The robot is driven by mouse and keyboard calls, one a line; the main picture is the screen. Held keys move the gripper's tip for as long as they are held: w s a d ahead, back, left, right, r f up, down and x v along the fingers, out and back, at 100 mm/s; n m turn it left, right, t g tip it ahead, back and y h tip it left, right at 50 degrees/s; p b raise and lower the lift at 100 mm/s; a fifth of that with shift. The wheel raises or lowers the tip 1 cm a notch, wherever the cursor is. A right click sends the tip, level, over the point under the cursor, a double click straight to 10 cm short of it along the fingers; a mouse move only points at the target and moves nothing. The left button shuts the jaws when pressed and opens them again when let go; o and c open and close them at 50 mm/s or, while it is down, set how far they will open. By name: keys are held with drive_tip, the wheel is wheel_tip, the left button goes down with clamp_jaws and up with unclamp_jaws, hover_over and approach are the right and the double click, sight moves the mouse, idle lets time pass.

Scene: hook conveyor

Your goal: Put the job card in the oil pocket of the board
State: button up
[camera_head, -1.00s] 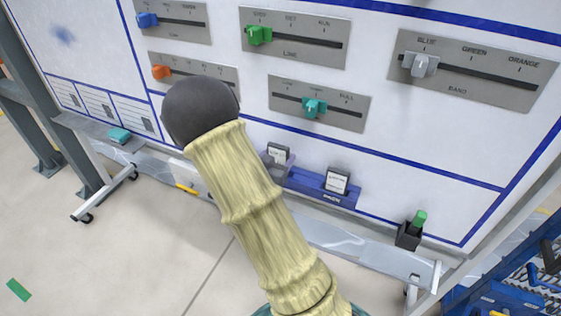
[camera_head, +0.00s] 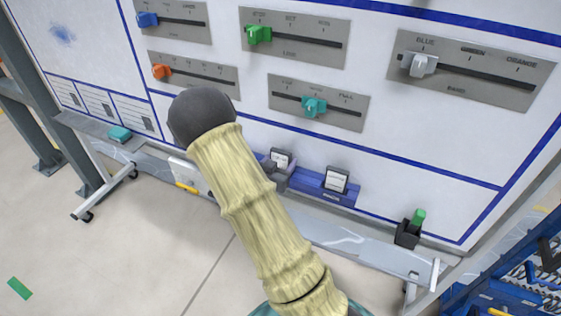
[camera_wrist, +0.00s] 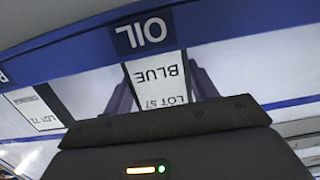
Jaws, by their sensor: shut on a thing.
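The job card (camera_wrist: 158,82) is white and reads BLUE, LOT 57, upside down in the wrist view. My gripper (camera_wrist: 162,92) is shut on it, with a purple-grey finger at each side. The card's lower edge meets the blue OIL pocket label (camera_wrist: 145,35); I cannot tell how deep it sits in the pocket. In the head view the card (camera_head: 281,158) stands at the left part of the blue pocket rail (camera_head: 318,190) on the board (camera_head: 400,155). My sleeved arm hides most of my gripper there.
Another card (camera_head: 337,180), LOT 72 in the wrist view (camera_wrist: 35,108), stands in the neighbouring pocket. Slider panels (camera_head: 318,103) are above. A dark holder (camera_head: 408,234) with a green marker is at the right. A teal block (camera_head: 120,134) lies on the left ledge.

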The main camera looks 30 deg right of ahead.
drive_tip(key=shift+f, duration=0.15)
drive_tip(key=o, duration=1)
drive_tip(key=shift+s, duration=0.15)
drive_tip(key=shift+r, duration=0.25)
drive_tip(key=b+v, duration=0.1)
drive_tip(key=v, duration=1.1)
drive_tip(key=shift+b, duration=0.4)
drive_tip(key=shift+w+f, duration=0.15)
drive_tip(key=shift+w, duration=0.05)
